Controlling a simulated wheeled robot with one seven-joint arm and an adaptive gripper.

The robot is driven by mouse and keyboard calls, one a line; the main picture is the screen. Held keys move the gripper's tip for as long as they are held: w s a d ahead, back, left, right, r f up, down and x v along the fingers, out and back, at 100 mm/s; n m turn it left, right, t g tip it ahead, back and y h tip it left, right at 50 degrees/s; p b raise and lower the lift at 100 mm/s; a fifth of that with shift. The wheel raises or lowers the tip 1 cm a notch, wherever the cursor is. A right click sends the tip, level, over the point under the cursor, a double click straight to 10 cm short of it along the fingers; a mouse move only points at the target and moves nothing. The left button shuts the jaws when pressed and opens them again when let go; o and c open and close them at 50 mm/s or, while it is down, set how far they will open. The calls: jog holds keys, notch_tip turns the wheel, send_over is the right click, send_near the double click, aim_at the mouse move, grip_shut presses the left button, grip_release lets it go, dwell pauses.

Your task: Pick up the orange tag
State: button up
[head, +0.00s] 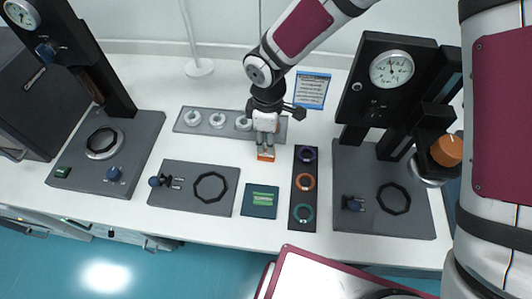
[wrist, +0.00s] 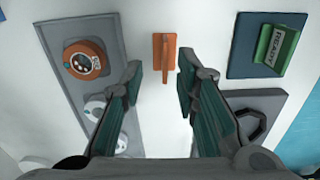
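The orange tag (wrist: 164,52) lies on the white table top, with a raised upright fin along its middle. In the wrist view it is ahead of the gap between my fingertips, and nothing touches it there. In the head view the tag (head: 266,156) shows just below my fingers, partly covered by them. My gripper (wrist: 159,82) is open and empty, its two dark green finger pads on either side of the gap. In the head view my gripper (head: 265,143) points down above the table; its exact height over the tag is hard to tell.
A grey strip (head: 182,127) with white rings lies left; the wrist view shows an orange round piece (wrist: 84,59) on it. Right of the tag are a green READY sign (wrist: 275,48) and a black strip (head: 304,196) with coloured rings. Tall gauge stands (head: 378,95) flank the table.

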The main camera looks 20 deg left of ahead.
jog(key=f, duration=0.2)
jog(key=f+p, duration=0.1)
jog(key=f, duration=0.1)
jog(key=shift+s+d+f, duration=0.1)
jog(key=shift+s, duration=0.15)
jog(key=shift+c, duration=0.3)
grip_shut()
